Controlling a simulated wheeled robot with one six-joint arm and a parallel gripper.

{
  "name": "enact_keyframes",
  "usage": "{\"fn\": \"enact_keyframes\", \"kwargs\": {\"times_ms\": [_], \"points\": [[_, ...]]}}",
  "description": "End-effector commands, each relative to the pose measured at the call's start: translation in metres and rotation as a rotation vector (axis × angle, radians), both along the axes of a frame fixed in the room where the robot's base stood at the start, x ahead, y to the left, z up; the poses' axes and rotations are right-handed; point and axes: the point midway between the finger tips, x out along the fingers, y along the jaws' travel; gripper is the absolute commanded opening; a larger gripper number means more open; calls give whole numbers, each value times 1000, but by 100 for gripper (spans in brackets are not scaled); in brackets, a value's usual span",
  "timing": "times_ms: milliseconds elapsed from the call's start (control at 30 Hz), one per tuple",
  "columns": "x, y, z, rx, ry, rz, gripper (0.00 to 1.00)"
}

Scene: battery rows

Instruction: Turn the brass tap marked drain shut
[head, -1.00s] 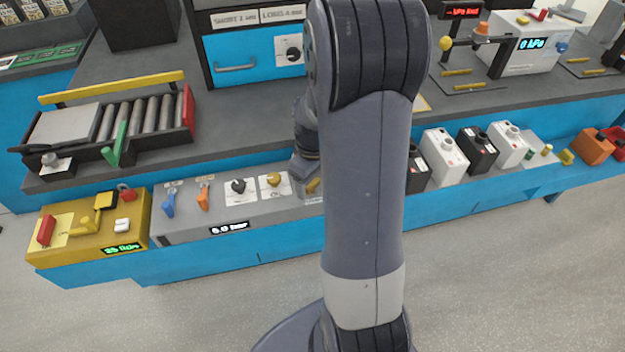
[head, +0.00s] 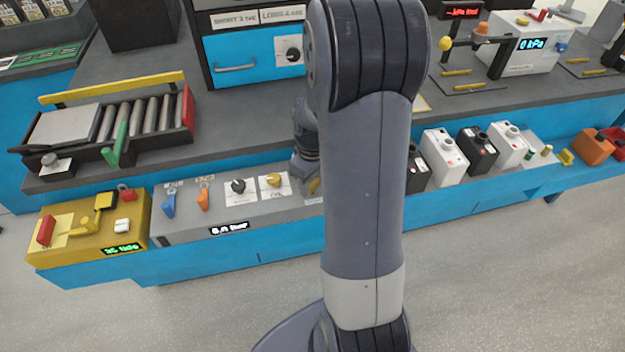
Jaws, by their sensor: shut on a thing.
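A brass-coloured handle (head: 314,187) shows in part on the grey control panel (head: 250,214), right beside my arm. Its label is hidden or too small to read, so I cannot read a drain mark. My gripper (head: 309,184) is mostly hidden behind my arm. Its visible part comes down over this handle, and it is shut on it. Left of it, a yellow brass knob (head: 273,180) and a black knob (head: 238,187) sit on white plates.
A blue lever (head: 168,205) and an orange lever (head: 203,199) stand at the panel's left. A yellow box (head: 90,232) is further left. White and black boxes (head: 445,155) stand right of my arm. A roller tray (head: 110,125) lies behind the panel.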

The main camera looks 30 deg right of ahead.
Motion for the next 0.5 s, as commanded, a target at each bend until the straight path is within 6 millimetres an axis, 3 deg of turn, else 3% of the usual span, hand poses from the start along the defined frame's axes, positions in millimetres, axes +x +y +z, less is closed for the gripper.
{"fn": "enact_keyframes", "kwargs": {"times_ms": [500], "points": [[0, 0, 0, 0, 0, -297, 23]]}}
